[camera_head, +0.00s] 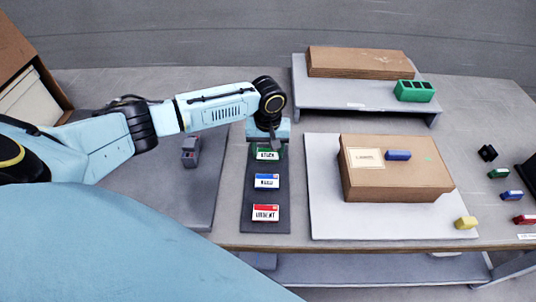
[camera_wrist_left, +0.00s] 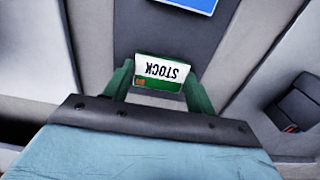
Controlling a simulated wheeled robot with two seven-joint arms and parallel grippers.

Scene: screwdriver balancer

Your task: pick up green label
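The green label (camera_head: 267,153), with a white face reading STOCK, is at the far end of a dark strip (camera_head: 248,205). In the left wrist view the green label (camera_wrist_left: 158,72) lies between the two green fingers of my left gripper (camera_wrist_left: 158,78). The fingers stand close on both sides of it; I cannot tell whether they press on it. In the head view my left gripper (camera_head: 268,138) points down over the label and partly hides it. My right gripper does not show.
A blue label (camera_head: 267,181) and a red label (camera_head: 265,212) lie nearer on the strip. A cardboard box (camera_head: 390,180) stands on a pale mat to the right. A raised shelf (camera_head: 350,100) behind holds a brown box (camera_head: 360,62) and a green holder (camera_head: 414,91).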

